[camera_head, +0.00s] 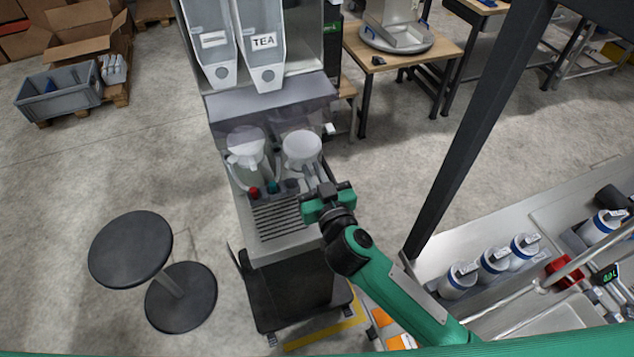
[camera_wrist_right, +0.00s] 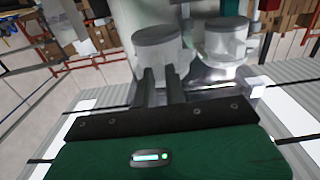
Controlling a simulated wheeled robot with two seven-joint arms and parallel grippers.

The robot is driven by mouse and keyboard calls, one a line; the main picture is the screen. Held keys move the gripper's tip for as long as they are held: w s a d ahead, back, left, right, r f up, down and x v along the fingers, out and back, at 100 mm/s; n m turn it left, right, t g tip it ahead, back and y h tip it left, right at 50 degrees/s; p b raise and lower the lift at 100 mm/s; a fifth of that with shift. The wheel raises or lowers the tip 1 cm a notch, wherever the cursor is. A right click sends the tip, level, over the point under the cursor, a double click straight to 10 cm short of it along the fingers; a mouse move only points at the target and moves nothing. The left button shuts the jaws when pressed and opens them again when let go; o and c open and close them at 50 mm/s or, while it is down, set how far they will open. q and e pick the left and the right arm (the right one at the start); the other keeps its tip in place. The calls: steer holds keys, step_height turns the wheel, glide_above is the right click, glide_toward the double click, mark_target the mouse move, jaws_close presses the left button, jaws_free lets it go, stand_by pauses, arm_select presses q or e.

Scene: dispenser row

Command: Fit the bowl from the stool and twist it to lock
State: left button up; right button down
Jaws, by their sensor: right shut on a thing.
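A pale bowl (camera_head: 301,146) is on the right side of the dispenser (camera_head: 275,103), under its grey front. My right gripper (camera_head: 310,175) reaches in from the lower right and is shut on this bowl's near side. In the right wrist view the two dark fingers (camera_wrist_right: 161,85) end at the clear, grey-lidded bowl (camera_wrist_right: 157,48). The exact grip point and how the bowl meets its mount are hidden. The round black stool (camera_head: 130,248) at the lower left has a bare top. My left gripper is not in view.
A second pale bowl (camera_head: 246,150) is close on the left, above the slotted drip tray (camera_head: 285,217). Small red and teal parts sit below it. A dark post (camera_head: 480,130) and a counter with several white canisters (camera_head: 492,262) are on the right. Floor around the stool is clear.

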mark_target(307, 161)
steer(key=shift+b+x, duration=1.2)
steer(key=shift+x, duration=1.15)
steer(key=shift+r+p, duration=0.1)
steer(key=shift+p, duration=0.45)
steer(key=shift+s+d+f, duration=0.1)
steer(key=shift+f, duration=0.15)
